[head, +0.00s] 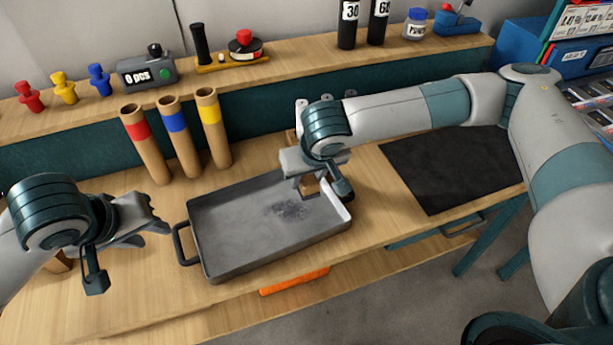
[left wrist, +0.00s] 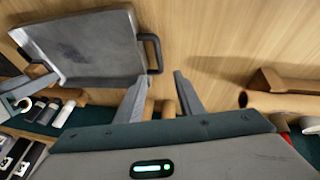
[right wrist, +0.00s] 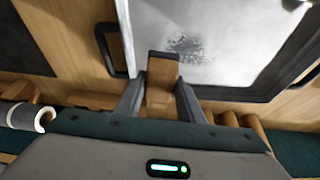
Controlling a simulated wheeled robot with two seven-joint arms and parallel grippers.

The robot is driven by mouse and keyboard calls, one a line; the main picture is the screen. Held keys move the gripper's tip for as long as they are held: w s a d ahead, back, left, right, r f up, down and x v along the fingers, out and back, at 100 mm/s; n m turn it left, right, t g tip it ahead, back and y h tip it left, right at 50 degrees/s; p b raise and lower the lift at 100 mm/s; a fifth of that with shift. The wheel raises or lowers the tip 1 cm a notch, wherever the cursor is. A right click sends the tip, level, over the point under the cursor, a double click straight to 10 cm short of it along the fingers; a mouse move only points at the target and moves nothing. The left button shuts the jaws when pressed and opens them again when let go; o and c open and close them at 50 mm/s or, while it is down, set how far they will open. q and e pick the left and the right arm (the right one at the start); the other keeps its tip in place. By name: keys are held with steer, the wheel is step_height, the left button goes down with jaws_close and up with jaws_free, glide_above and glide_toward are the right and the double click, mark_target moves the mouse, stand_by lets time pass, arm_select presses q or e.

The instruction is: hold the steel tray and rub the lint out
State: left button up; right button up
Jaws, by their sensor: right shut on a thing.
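The grey steel tray (head: 235,235) lies on the wooden bench, with a dark handle (head: 182,245) at its left end. A dark speckled lint patch (head: 289,209) lies on its floor, and also shows in the right wrist view (right wrist: 186,46). My right gripper (head: 312,183) is over the right part of the tray, shut on a wooden block (right wrist: 162,78). The block is near the patch; I cannot tell whether it touches the tray. My left gripper (head: 158,216) is open and empty, left of the tray and apart from its handle (left wrist: 153,52).
Cardboard tubes with red (head: 146,145), blue (head: 179,137) and yellow (head: 213,128) bands stand behind the tray. A black mat (head: 450,168) lies to the right. An orange bar (head: 294,281) is below the bench's front edge.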

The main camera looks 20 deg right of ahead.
mark_target(175, 240)
arm_select(q)
steer(key=shift+f, duration=0.15)
steer(key=shift+x, duration=5.85)
jaws_close()
